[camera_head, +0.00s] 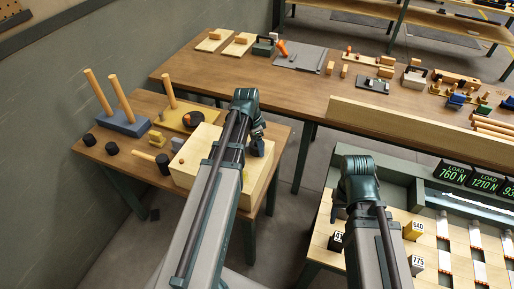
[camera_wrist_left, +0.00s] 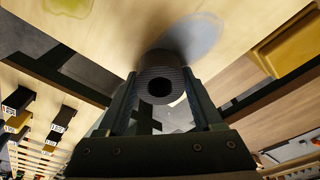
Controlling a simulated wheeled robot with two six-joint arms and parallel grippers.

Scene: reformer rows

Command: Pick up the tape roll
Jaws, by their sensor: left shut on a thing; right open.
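The tape roll (camera_wrist_left: 160,86) shows in the left wrist view as a dark grey ribbed ring with a black hole. My left gripper (camera_wrist_left: 161,98) is shut on it, with one finger on each side. A pale wooden surface lies behind the roll, with a shadow near it; I cannot tell whether they touch.
The small table (camera_head: 92,151) holds a blue base (camera_head: 123,124) with wooden pegs, a yellow board (camera_head: 178,119) and dark cylinders. A long workbench (camera_head: 200,67) with tools stands behind. A load-testing bench with weights is at the right. Floor shows between the tables.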

